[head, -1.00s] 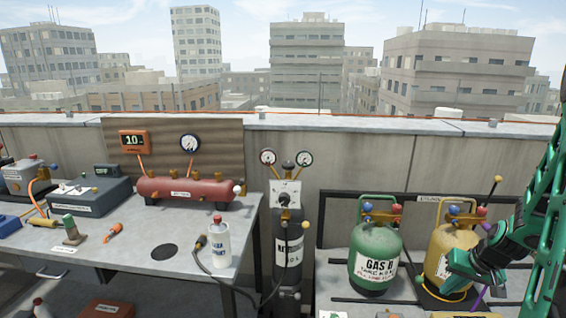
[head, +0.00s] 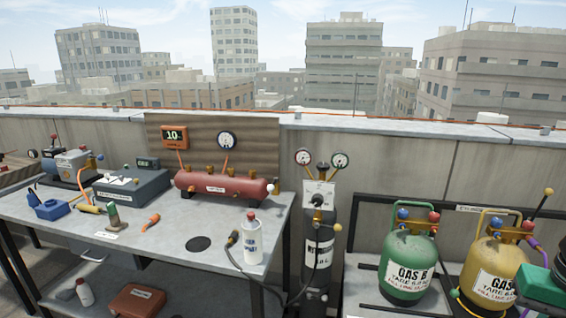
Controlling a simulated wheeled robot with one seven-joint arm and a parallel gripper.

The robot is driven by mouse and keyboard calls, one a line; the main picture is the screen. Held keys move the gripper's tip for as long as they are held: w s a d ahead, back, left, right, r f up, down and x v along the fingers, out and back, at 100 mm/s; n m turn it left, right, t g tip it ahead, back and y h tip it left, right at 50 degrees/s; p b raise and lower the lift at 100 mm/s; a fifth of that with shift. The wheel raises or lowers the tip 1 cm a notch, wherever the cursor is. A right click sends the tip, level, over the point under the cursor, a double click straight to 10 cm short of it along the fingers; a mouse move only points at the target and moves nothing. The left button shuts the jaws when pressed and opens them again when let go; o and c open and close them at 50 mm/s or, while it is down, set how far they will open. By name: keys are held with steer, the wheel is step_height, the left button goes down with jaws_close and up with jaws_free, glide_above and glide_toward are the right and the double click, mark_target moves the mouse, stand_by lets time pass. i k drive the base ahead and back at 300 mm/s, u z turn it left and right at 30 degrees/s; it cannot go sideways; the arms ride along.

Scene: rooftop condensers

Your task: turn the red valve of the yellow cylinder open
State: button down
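The yellow cylinder (head: 512,254) stands upright on the rack at the right in the head view, with a paper label on its front. Its red valve (head: 528,226) is on the right of its top, under the yellow handle, and its blue valve (head: 486,226) is on the left. A purple hose (head: 537,244) runs near the red valve. I cannot tell how far the red valve is turned. A dark green block (head: 540,286), which looks like part of my arm, overlaps the cylinder's lower right. My gripper's fingers do not show.
A green cylinder (head: 408,250) with its own red and blue valves stands left of the yellow one. A dark nitrogen cylinder (head: 320,225) with two gauges stands between rack and workbench (head: 180,240). A rod with a yellow knob (head: 548,192) rises behind the yellow cylinder.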

mark_target(528, 225)
steer(key=z, duration=1.25)
steer(key=k, duration=0.55)
steer(key=z, duration=0.35)
steer(key=i, duration=1.15)
steer(key=u, duration=0.55)
